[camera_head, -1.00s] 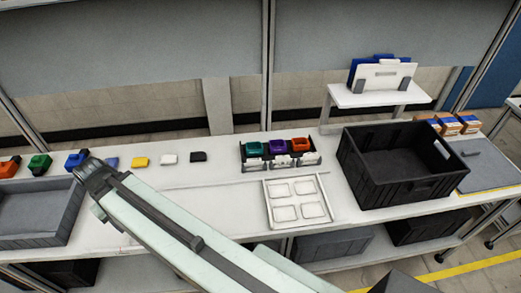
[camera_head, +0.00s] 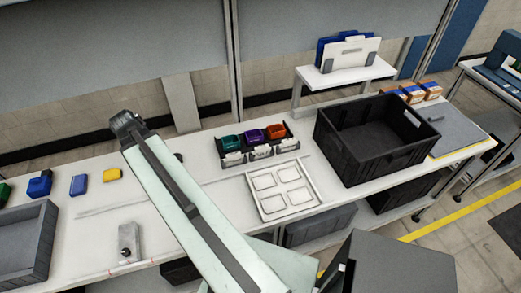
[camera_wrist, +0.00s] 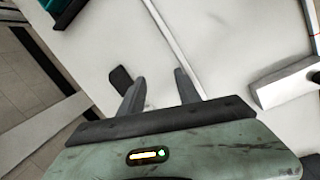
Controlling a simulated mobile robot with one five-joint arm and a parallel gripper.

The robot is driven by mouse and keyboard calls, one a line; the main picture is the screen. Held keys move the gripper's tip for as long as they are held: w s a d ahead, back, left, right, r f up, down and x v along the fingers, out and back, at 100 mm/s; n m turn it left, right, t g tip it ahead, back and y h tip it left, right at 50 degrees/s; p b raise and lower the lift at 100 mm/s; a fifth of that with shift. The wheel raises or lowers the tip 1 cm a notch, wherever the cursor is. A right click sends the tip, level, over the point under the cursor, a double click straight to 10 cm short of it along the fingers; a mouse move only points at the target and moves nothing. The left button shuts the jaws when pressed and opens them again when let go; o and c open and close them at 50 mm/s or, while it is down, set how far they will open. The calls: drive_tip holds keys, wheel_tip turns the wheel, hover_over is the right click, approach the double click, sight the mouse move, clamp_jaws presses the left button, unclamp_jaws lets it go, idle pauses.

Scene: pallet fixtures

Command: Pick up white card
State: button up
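My gripper (camera_wrist: 160,76) is open in the wrist view, its two dark fingers pointing at the white tabletop with a gap between them. I cannot make out a white card between the fingers. A small black block (camera_wrist: 121,78) lies beside the left finger; it shows partly beside my arm in the head view (camera_head: 179,157). The small white piece that lay between the yellow and black blocks is hidden behind my arm now. White cards (camera_head: 262,152) stand at the front of a dark rack with teal, purple and orange bins. A large white board (camera_head: 350,53) stands on the raised shelf.
A yellow block (camera_head: 112,175) and a blue block (camera_head: 78,185) lie left of my arm. A white tray (camera_head: 257,207) with several recesses and a black crate (camera_head: 330,150) stand to the right. A grey bin (camera_head: 47,238) is at the left edge.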

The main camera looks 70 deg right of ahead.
drive_tip(key=s+d+n+g, duration=0.1)
drive_tip(key=s+d+n, duration=0.1)
drive_tip(key=s+d, duration=1.15)
drive_tip(key=n+g, duration=0.2)
approach(261, 147)
drive_tip(key=shift+s+a+f+h, duration=0.1)
drive_tip(key=shift+a+f+h, duration=0.25)
drive_tip(key=shift+f, duration=0.3)
drive_tip(key=shift+b+x, duration=1)
drive_tip(key=shift+x, duration=0.05)
drive_tip(key=b+x, duration=0.5)
drive_tip(key=x, duration=0.1)
drive_tip(key=shift+d, duration=0.2)
drive_tip(key=shift+r, duration=0.25)
clamp_jaws()
